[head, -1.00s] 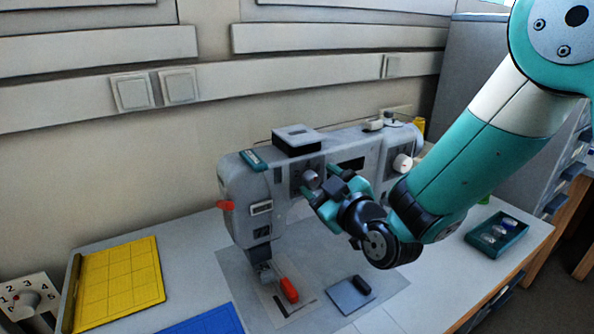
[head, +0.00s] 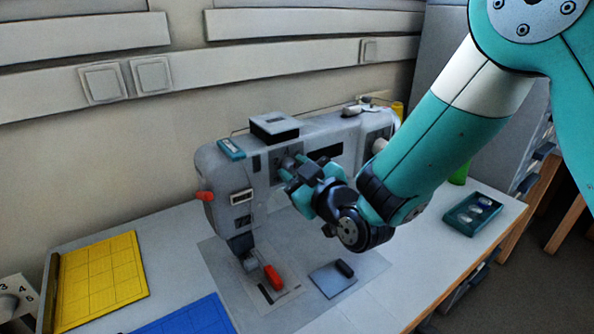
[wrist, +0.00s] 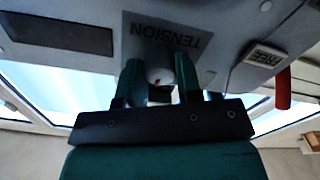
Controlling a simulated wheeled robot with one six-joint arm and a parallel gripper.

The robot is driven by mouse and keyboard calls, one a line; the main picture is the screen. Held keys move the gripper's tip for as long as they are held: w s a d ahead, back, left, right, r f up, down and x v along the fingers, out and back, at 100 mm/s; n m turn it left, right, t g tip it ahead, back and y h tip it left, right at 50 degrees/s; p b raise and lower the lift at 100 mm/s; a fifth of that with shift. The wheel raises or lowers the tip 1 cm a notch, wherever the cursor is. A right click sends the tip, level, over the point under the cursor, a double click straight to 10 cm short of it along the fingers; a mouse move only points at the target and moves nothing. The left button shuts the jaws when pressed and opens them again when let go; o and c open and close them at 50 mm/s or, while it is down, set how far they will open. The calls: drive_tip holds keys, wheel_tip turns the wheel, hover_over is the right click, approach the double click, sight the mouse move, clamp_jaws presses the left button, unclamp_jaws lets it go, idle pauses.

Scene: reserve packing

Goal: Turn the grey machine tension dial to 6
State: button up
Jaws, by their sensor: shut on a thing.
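The grey sewing machine (head: 222,180) stands on the table with its front toward me. The scale numbers around the dial are hidden by the fingers, so I cannot read the setting. In the head view my gripper covers most of the dial.
A red lever (head: 204,196) sticks out on the machine's left. A yellow gridded mat (head: 103,278), a blue mat (head: 190,318) and a numbered dial box (head: 14,300) lie left and front. A teal tray (head: 471,214) with small items stands at the right.

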drive_tip(key=m+p, duration=0.1)
drive_tip(key=m, duration=0.9)
drive_tip(key=shift+f+m+p, duration=0.1)
drive_tip(key=shift+m+p, duration=0.2)
drive_tip(key=shift+p, duration=0.1)
idle(0.4)
drive_tip(key=o, duration=0.9)
drive_tip(key=shift+o, duration=0.2)
drive_tip(key=shift+s, duration=0.1)
